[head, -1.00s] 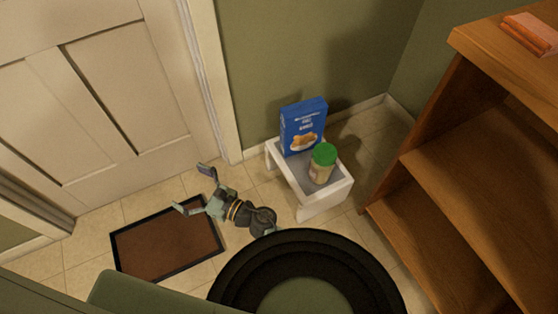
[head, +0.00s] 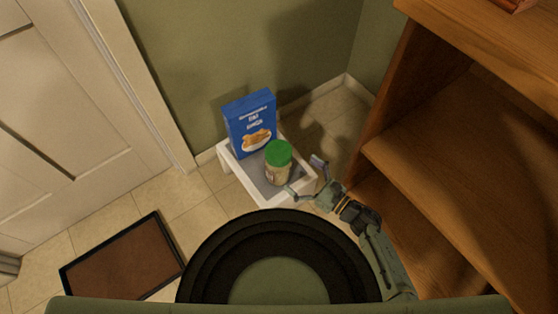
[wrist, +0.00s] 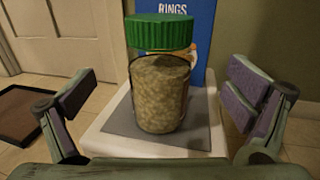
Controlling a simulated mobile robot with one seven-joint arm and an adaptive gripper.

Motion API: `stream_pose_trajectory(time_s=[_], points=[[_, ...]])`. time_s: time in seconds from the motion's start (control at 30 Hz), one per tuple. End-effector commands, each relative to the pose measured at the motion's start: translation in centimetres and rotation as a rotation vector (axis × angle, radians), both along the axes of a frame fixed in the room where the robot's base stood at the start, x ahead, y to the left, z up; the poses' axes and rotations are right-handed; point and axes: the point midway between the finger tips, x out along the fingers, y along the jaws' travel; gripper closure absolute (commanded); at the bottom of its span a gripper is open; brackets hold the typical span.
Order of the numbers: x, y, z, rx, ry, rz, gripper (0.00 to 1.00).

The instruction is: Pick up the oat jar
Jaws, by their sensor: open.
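The oat jar (head: 278,165) has a green lid and clear sides with pale oats inside. It stands upright on a small white stool with a grey top (head: 252,187). In the wrist view the jar (wrist: 159,95) is centred between and beyond the open fingers of my gripper (wrist: 160,105). In the head view my gripper (head: 305,177) is open at the right front of the jar, with its fingers apart. No finger visibly touches the jar.
A blue cereal box (head: 250,122) stands on the stool just behind the jar, against the wall side. A wooden shelf unit (head: 450,150) stands close on the right. A brown doormat (head: 122,260) lies on the floor at the left.

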Motion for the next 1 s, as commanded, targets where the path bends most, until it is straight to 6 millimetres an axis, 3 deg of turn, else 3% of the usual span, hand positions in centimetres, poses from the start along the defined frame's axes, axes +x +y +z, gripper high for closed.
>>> stream_pose_trajectory(time_s=[0.1, 0.63, 1.0], points=[[1.3, 1.7, 0.1, 0.001, 0.000, 0.004, 0.03], [5.4, 6.2, -0.6, -0.002, 0.001, 0.005, 0.03], [6.0, 6.8, -0.7, -0.002, 0.001, 0.002, 0.05]])
